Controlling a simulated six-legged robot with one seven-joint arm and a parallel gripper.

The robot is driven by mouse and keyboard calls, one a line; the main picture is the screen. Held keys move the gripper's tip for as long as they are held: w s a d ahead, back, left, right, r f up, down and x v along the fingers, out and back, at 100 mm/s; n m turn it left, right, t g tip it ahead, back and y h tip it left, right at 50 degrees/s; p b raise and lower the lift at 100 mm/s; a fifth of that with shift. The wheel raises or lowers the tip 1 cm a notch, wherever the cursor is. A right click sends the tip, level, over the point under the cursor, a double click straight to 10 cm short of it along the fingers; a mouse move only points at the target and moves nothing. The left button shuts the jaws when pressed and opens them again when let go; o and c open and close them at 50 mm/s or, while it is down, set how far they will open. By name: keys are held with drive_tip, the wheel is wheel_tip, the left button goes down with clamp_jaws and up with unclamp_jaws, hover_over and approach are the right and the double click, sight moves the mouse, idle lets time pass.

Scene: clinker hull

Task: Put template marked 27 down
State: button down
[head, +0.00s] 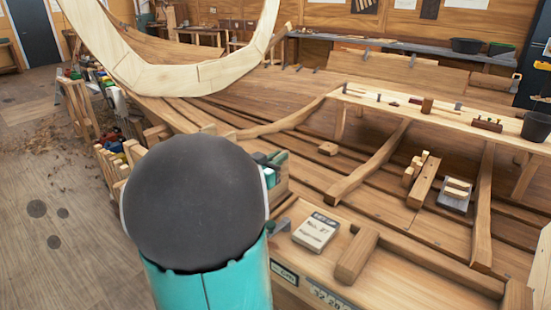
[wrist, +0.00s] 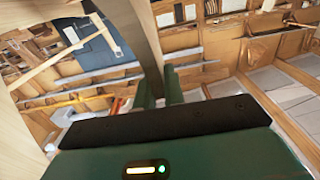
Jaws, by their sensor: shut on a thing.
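My gripper shows its two dark green fingers (wrist: 159,92) in the wrist view. They are shut on a pale wooden board (wrist: 140,38), which I take to be the template; it rises between them and runs out at the top. Its marking is not readable there. In the head view the gripper is mostly or wholly hidden behind my dark round arm joint.
A wooden block (head: 356,254) lies beside the cream block. A plank (head: 455,118) with small tools crosses at right. Tools crowd a rack (head: 105,135) at left; the floor beyond has shavings.

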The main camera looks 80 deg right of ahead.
drive_tip(key=shift+f, duration=0.1)
drive_tip(key=c, duration=1.5)
unclamp_jaws()
drive_tip(key=shift+r, duration=0.2)
drive_tip(key=v, duration=1.2)
